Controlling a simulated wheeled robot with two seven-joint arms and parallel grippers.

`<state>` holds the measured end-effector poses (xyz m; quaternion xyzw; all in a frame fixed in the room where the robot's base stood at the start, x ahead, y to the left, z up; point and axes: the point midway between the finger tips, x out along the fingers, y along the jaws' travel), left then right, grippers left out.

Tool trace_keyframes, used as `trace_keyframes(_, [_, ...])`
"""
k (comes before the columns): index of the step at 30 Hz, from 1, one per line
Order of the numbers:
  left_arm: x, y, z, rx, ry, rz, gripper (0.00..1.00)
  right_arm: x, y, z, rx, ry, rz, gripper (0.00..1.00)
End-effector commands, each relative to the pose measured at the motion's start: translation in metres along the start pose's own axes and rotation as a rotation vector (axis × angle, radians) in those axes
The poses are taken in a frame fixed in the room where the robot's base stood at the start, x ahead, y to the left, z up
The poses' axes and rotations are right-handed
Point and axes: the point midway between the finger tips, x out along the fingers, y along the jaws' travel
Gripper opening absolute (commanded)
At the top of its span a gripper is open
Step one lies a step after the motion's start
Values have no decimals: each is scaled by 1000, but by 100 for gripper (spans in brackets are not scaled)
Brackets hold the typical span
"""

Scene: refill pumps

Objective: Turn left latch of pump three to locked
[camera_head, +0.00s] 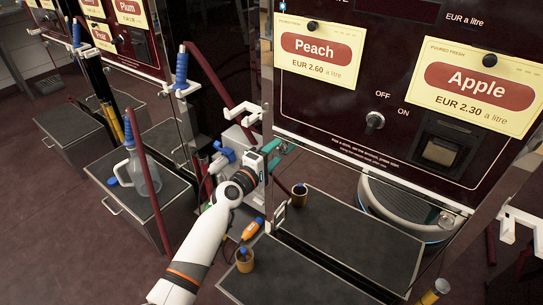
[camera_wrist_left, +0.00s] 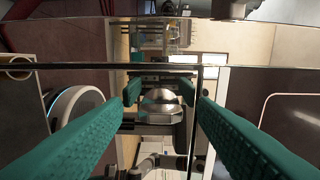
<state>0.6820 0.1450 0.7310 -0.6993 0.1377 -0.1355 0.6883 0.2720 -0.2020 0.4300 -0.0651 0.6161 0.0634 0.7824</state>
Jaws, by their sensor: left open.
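The dark red pump panel (camera_head: 330,110) with Peach and Apple signs stands at the right in the head view; I see no pump number to read. A small metal fitting (camera_head: 280,213) sits low on the bright post at its left edge; I cannot tell whether it is the left latch or how it is turned. My left gripper (camera_head: 282,156), with teal fingers, is at the lower left edge of this panel. In the left wrist view my left gripper (camera_wrist_left: 160,100) is open, facing a mirror-like metal surface (camera_wrist_left: 215,88) that seems to reflect the fingers. My right gripper is not in view.
A switch knob (camera_head: 374,121) marked OFF and ON is on the panel. White hooks and a nozzle with a blue part (camera_head: 222,158) are left of my gripper. Brown cups (camera_head: 245,260) and an orange tool (camera_head: 251,229) are below. A jug (camera_head: 133,165) stands farther left.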

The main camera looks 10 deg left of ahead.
Motion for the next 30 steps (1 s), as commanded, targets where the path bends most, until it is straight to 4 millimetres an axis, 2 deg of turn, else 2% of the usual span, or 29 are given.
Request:
trace_keyframes(4, [-10, 0, 0, 1, 0, 1, 53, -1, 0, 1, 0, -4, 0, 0])
trace_keyframes(5, [-15, 0, 0, 1, -1, 2, 53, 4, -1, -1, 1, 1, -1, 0])
trace_keyframes(12, [-65, 1, 0, 1, -1, 3, 53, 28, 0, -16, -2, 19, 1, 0])
trace_keyframes(18, [-102, 1, 0, 2, 0, 2, 53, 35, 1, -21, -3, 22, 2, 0])
trace_keyframes(24, [-118, 0, 0, 0, 0, 1, 53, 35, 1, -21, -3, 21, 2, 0])
trace_keyframes(30, [-120, 0, 0, -1, 0, 0, 53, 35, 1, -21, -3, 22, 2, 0])
